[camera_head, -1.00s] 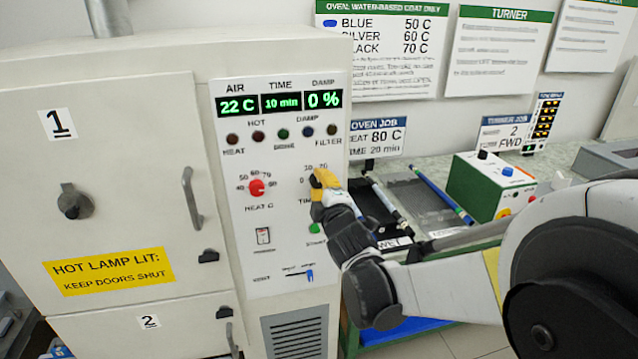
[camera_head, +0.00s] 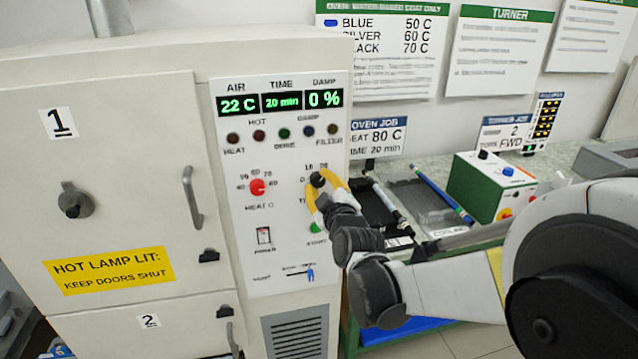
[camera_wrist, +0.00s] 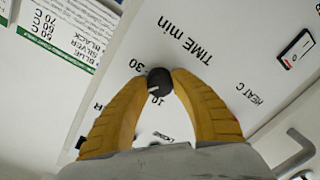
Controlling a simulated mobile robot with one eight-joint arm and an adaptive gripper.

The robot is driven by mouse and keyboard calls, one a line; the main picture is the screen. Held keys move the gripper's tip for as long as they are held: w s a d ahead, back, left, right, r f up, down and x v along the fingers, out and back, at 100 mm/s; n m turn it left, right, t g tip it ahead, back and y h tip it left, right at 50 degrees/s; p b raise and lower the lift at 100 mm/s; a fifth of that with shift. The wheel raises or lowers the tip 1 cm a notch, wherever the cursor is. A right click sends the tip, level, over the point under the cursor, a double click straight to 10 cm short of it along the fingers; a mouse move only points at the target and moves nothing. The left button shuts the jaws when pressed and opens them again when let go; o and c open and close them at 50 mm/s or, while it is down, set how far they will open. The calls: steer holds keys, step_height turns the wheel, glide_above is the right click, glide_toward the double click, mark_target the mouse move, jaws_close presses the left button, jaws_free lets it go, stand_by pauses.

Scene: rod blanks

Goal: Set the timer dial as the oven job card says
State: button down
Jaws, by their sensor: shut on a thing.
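The timer dial (camera_head: 317,180) is a black knob on the oven's white control panel (camera_head: 240,215). My gripper (camera_head: 322,186) has yellow fingers, shut on the knob from both sides. In the wrist view the timer dial (camera_wrist: 159,82) sits between the fingertips, below the words TIME min, with 30 and 10 readable near it. The panel's TIME display (camera_head: 282,102) reads 20 min. The oven job card (camera_head: 378,137) reads 80 C and TIME 20 min; its left edge is partly hidden by the oven.
The red heat dial (camera_head: 257,187) is left of the timer dial. A green button (camera_head: 315,227) sits just below my gripper. To the right are trays with rods and a green-sided turner box (camera_head: 490,186). My arm reaches in from the right.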

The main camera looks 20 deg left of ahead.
stand_by(0.4)
steer(key=c, duration=1)
jaws_free()
steer(key=shift+w+d, duration=0.1)
steer(key=v, duration=1.2)
